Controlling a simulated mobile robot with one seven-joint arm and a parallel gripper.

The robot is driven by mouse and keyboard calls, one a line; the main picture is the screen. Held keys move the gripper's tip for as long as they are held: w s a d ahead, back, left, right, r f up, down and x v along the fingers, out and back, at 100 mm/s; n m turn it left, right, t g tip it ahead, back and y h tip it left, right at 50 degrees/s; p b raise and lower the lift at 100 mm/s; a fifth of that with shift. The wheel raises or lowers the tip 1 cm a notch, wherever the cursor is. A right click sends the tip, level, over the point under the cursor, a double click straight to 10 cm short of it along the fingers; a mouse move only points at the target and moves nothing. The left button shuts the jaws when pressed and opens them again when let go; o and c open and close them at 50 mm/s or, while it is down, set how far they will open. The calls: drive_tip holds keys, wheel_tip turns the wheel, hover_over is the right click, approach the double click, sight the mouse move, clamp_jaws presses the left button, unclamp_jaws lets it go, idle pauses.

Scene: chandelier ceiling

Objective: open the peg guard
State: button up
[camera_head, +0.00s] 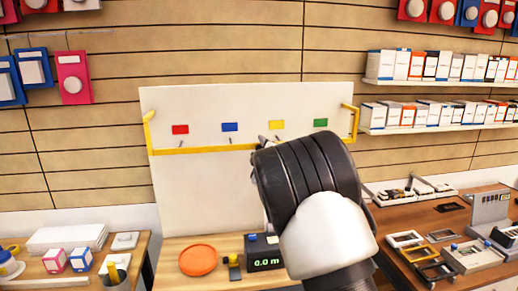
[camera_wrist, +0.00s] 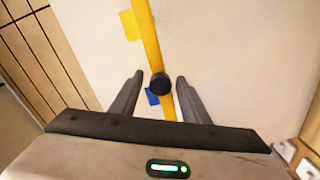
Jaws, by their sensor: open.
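The peg guard is a yellow bar (camera_head: 205,150) running across the white board (camera_head: 200,200), with bent side arms at both ends. Small grey pegs show just above it, under red (camera_head: 180,129), blue (camera_head: 230,127), yellow (camera_head: 276,125) and green (camera_head: 320,122) labels. In the wrist view the yellow bar (camera_wrist: 148,35) runs from the top down between my fingers. A round black knob (camera_wrist: 160,84) sits on it. My gripper (camera_wrist: 159,77) is open, a finger on either side of the knob with gaps visible. In the head view my black wrist hides the fingers and part of the bar.
An orange dish (camera_head: 198,260) and a black display box (camera_head: 264,252) stand on the wooden table below the board. A bench (camera_head: 440,215) with several frames and devices is at right. Shelves of boxes (camera_head: 430,66) hang on the right wall.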

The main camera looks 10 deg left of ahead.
drive_tip(key=shift+c, duration=0.3)
clamp_jaws()
drive_tip(key=shift+r, duration=0.1)
